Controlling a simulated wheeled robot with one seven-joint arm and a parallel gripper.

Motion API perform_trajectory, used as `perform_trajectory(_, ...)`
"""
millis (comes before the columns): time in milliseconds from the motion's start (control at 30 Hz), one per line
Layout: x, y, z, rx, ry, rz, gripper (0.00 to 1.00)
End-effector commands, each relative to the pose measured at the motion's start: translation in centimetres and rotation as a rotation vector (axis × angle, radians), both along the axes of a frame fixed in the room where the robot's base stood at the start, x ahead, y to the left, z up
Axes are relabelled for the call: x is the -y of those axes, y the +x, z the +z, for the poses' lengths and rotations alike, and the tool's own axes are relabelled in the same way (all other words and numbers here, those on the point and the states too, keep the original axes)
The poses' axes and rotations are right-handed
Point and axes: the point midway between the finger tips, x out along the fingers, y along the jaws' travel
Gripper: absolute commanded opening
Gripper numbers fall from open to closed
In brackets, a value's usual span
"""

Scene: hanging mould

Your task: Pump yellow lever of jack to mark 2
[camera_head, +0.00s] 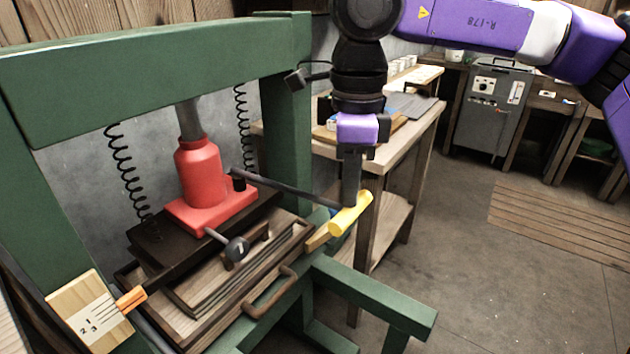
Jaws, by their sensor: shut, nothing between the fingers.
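The red jack (203,185) stands on a dark plate inside the green press frame. Its dark lever (290,190) reaches right and ends in a yellow grip (351,213), which slopes slightly down to the left. My gripper (350,198) points down with its fingers shut and empty. Its tips are right at the upper side of the yellow grip; they look to be touching it. A wooden scale board (87,312) numbered 1, 2, 3 is at the lower left. An orange pointer (131,299) reaches to its right edge; I cannot tell which mark it meets.
A green frame (160,58) surrounds the jack, with a green foot (375,300) at the lower right. Below the plate is a wooden mould (250,275) with handles. A wooden bench (425,115) stands behind my gripper.

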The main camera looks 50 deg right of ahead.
Motion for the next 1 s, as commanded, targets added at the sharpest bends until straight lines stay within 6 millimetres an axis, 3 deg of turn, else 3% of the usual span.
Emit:
perform_trajectory(33,0.0,0.0,-1.0,0.001,0.001,0.000,0.00)
perform_trajectory(367,0.0,0.0,-3.9,0.002,0.000,0.000,0.00)
perform_trajectory(567,0.0,0.0,-2.4,0.001,0.000,0.000,0.00)
perform_trajectory(1000,0.0,0.0,4.0,0.002,-0.001,-0.001,0.00)
